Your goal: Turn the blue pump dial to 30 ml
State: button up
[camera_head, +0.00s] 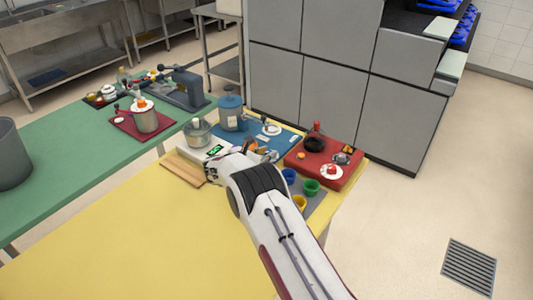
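A blue-lidded container (231,103), which looks like the blue pump, stands upright on a blue mat (286,140) at the back of the yellow table. A pale label shows on its front. Its dial and any scale marks are too small to make out. My arm reaches in from the bottom right. My gripper (262,154) is just in front of the blue mat, below and right of the container in the picture. It appears apart from the container. The arm's wrist partly hides the gripper, and its fingers are too small to tell open from shut.
A glass-lidded pot (198,131) stands on a scale with a green display (216,150), left of my wrist. A wooden board (182,170) lies nearby. Right are a red board (333,176) with a dark flask and coloured cups (311,187). The yellow table's front left (120,240) is clear.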

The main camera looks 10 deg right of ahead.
jog(key=shift+w+r+m+h, duration=0.15)
jog(key=shift+w+m+h, duration=0.1)
jog(key=shift+m+h, duration=0.15)
jog(key=shift+c, duration=0.6)
jog(key=shift+s+a+m+g+h, duration=0.2)
jog(key=shift+m+g+h, duration=0.15)
jog(key=shift+g, duration=0.35)
jog(key=o, duration=1.1)
jog(key=shift+v, duration=5.9)
